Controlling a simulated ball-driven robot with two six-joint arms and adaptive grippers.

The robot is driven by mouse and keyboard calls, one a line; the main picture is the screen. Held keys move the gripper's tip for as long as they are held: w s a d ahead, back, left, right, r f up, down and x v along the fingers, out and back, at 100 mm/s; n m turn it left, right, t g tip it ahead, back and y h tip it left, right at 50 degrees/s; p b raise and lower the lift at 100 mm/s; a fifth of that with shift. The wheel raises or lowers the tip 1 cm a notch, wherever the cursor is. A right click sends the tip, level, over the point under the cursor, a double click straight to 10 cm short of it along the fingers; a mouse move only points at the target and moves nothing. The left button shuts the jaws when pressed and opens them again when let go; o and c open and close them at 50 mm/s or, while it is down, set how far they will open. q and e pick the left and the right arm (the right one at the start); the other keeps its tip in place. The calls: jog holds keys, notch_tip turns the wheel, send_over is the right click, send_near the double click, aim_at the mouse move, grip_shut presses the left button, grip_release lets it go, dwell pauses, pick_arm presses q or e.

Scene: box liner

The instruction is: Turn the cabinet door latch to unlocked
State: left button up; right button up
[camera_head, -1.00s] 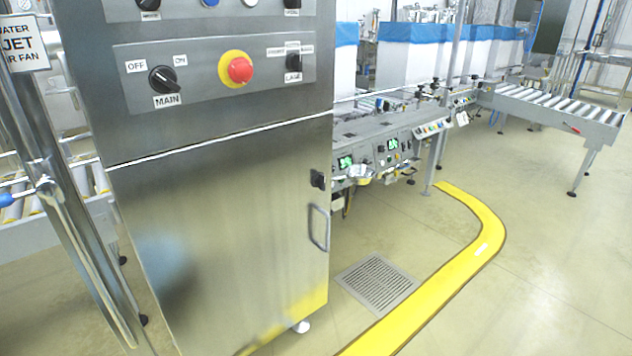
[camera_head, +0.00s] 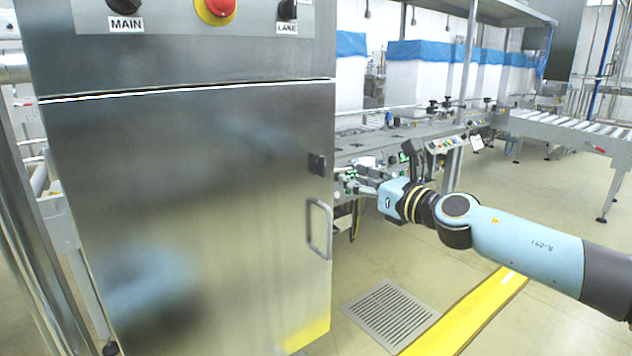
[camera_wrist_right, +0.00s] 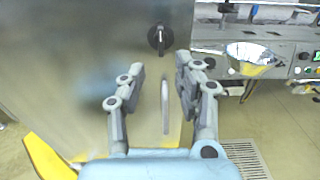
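The cabinet door (camera_head: 190,220) is a brushed steel panel, closed, on the left of the head view. Its latch (camera_head: 317,164) is a small black knob near the door's right edge, above the grey door handle (camera_head: 319,228). My right gripper (camera_head: 354,170) is just right of the latch in the head view, apart from it. In the right wrist view the latch (camera_wrist_right: 160,39) lies ahead, beyond the fingertips, with its lever roughly vertical. The handle (camera_wrist_right: 165,105) shows between the fingers. The right gripper (camera_wrist_right: 160,75) is open and empty. My left gripper is not in view.
A control panel with a red button (camera_head: 214,8) sits above the door. A grey machine console (camera_head: 410,145) stands behind my right gripper. A floor grate (camera_head: 390,315) and a yellow floor strip (camera_head: 470,315) lie below.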

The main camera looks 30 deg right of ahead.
aim_at(325, 166)
jog(key=w, duration=1)
jog(key=shift+w+a+b, duration=0.15)
jog(key=shift+a+b, duration=0.2)
jog(key=shift+b, duration=0.05)
grip_shut()
